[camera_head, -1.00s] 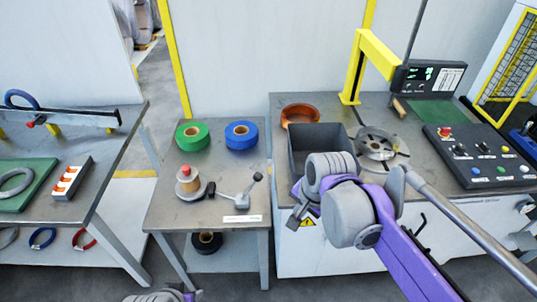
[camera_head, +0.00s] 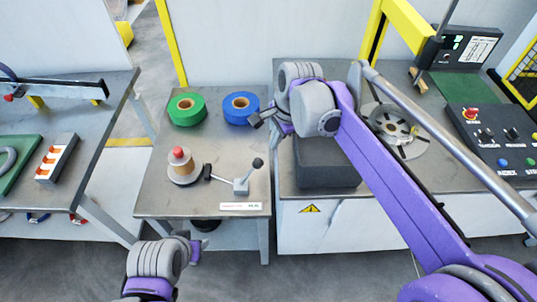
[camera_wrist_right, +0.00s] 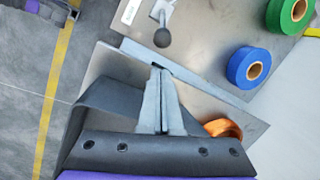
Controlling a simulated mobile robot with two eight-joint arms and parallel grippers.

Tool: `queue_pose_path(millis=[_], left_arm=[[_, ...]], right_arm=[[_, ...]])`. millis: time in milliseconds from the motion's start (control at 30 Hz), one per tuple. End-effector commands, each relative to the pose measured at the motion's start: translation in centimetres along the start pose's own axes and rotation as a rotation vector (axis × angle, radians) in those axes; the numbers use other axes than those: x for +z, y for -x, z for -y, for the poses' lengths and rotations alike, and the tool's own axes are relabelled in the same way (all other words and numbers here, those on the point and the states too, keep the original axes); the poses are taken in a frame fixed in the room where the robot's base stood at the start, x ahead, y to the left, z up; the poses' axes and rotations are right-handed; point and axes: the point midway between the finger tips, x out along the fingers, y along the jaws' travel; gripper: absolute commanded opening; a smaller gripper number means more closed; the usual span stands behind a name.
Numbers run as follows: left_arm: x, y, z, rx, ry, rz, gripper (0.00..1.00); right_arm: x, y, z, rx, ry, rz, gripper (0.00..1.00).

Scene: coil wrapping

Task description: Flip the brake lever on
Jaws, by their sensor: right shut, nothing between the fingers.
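The brake lever (camera_head: 245,180), a small metal lever with a dark ball knob, stands on the small grey table (camera_head: 150,205), its knob tilted up to the right. In the right wrist view the lever's knob (camera_wrist_right: 161,38) is just beyond my fingertips, apart from them. My right gripper (camera_head: 257,120) is shut and empty, above and behind the lever, near the blue tape roll. It also shows in the right wrist view (camera_wrist_right: 158,72). My left gripper (camera_head: 196,249) is low in front of the small table; its jaws are too small to read.
Green (camera_head: 186,109) and blue (camera_head: 240,107) tape rolls lie at the table's back. A spool with a red knob (camera_head: 180,165) stands left of the lever. A dark grey bin (camera_head: 328,170) is to the right. An orange coil (camera_wrist_right: 223,128) shows in the wrist view.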

Motion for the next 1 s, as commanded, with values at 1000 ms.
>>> queue_pose_path(millis=[1000], left_arm=[[0.4, -0.6, 0.0, 0.000, 0.000, 0.003, 0.50]], right_arm=[[0.0, -10.0, 0.0, 0.000, 0.001, 0.000, 0.00]])
